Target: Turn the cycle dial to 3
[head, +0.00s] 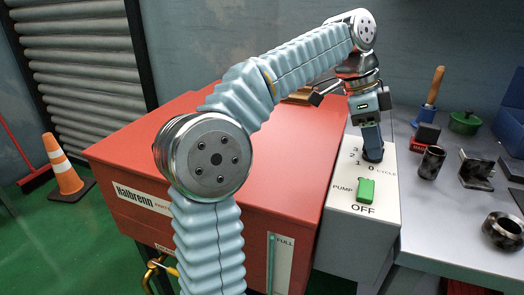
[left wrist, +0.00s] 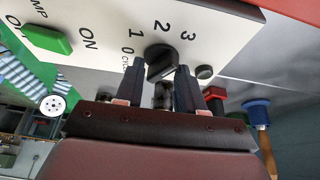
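The black cycle dial (left wrist: 160,62) is on the white control panel (left wrist: 95,22), with the numbers 0, 1, 2 and 3 around it. I cannot tell for certain which number it points to. My left gripper (left wrist: 160,68) is open, with its two dark fingertips on either side of the dial. Whether they touch it I cannot tell. In the head view my left gripper (head: 372,148) points down over the dial and hides most of it. My right gripper is not in view.
A green pump switch (head: 366,190) sits on the panel near the OFF label. The red Halbrenn cabinet (head: 290,160) is left of the panel.

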